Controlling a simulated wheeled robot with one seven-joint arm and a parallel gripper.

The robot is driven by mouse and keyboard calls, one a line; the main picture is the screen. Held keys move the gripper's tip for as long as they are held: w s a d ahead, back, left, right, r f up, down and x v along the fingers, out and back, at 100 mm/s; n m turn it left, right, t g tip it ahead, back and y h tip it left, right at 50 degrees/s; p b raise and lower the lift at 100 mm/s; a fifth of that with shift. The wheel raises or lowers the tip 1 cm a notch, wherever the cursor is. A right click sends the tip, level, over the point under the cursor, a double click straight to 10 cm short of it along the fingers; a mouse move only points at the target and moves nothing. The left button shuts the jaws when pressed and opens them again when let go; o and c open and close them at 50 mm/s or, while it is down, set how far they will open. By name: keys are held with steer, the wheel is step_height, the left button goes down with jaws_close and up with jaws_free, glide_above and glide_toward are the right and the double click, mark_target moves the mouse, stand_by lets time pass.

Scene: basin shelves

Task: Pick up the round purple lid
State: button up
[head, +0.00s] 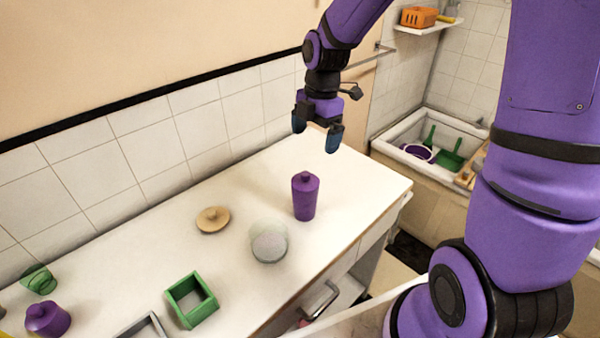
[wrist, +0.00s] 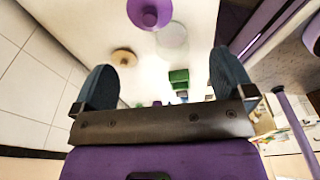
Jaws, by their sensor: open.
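A purple cylinder (head: 305,199) with a small round knob on top stands upright on the white counter. In the wrist view its round purple top (wrist: 149,13) shows at the upper edge. I cannot tell whether this top is a separate lid. Another squat purple piece (head: 48,319) with a knob sits at the counter's near left. I cannot tell if it is a loose lid. My gripper (head: 317,133) is open and empty, above and behind the purple cylinder. Its two fingers also show apart in the wrist view (wrist: 164,78).
A round wooden lid (head: 212,220), a clear glass container (head: 268,243) and a green square frame (head: 191,301) are on the counter. A tiled wall (head: 200,120) runs behind. A basin (head: 401,147) at the right holds green and purple items. The counter's far right is clear.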

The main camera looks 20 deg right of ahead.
mark_target(306, 173)
steer(key=shift+n, duration=0.7)
steer(key=f, duration=0.4)
steer(key=a+f, duration=0.1)
steer(key=f, duration=0.3)
steer(key=w+f, duration=0.1)
steer(key=f, duration=0.3)
steer(key=shift+a+f, duration=0.15)
steer(key=shift+a, duration=0.25)
steer(key=c, duration=0.9)
